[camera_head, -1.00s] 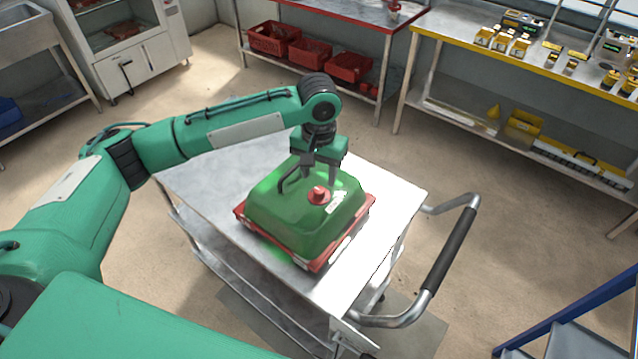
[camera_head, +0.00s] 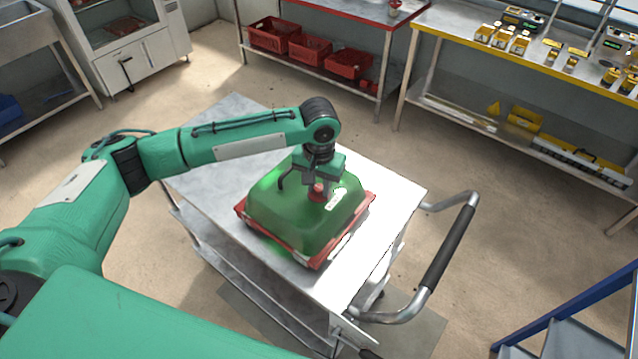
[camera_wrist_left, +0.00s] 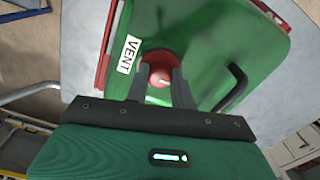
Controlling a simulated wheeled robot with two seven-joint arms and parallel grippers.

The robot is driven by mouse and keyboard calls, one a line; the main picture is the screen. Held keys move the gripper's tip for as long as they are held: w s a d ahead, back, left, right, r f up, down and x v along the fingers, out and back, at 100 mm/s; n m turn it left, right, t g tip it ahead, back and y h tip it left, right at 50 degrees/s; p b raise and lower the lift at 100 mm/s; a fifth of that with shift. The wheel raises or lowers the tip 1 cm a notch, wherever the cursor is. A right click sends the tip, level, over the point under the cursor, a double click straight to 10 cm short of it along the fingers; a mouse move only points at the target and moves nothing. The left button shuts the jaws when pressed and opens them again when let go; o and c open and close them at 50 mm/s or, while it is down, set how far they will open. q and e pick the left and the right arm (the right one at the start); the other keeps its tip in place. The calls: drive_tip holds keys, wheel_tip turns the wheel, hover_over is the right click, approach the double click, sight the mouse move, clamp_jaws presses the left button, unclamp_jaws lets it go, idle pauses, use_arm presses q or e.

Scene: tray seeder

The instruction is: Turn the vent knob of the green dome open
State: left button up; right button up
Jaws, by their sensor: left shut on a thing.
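The green dome (camera_head: 290,222) sits on a red tray (camera_head: 366,206) on the metal cart. On its top are a red vent knob (camera_head: 317,190), a white VENT label (camera_head: 336,200) and a dark handle (camera_head: 283,178). In the left wrist view the knob (camera_wrist_left: 158,76) lies between the fingertips, beside the label (camera_wrist_left: 129,54) and the handle (camera_wrist_left: 233,88). My left gripper (camera_head: 318,186) comes down from above and is shut on the knob. The knob's base is partly hidden by the fingers. My right gripper is not in view.
The cart top (camera_head: 215,180) is bare around the tray, and a push handle (camera_head: 455,250) sticks out at its right. Red crates (camera_head: 272,37) stand on a shelf behind. A yellow-edged bench (camera_head: 470,40) holds several devices. A blue-framed stand (camera_head: 590,310) is at the lower right.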

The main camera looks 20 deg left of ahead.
use_arm(q)
drive_tip(key=shift+r+m+p, duration=0.2)
drive_tip(key=shift+m+p, duration=0.5)
drive_tip(key=shift+p, duration=0.4)
drive_tip(key=m+p, duration=0.3)
drive_tip(key=p, duration=0.1)
drive_tip(key=m+p, duration=0.2)
drive_tip(key=m, duration=0.1)
drive_tip(key=m+p, duration=0.1)
drive_tip(key=m, duration=0.1)
drive_tip(key=shift+m+p, duration=0.4)
drive_tip(key=m+p, duration=0.1)
drive_tip(key=m, duration=0.1)
drive_tip(key=shift+f+m, duration=0.1)
drive_tip(key=shift+m, duration=0.2)
drive_tip(key=m+p, duration=0.1)
drive_tip(key=m, duration=0.1)
drive_tip(key=shift+w+m, duration=0.1)
drive_tip(key=shift+m, duration=0.2)
drive_tip(key=shift+f+m+p, duration=0.1)
drive_tip(key=shift+m+p, duration=0.2)
drive_tip(key=shift+m, duration=0.9)
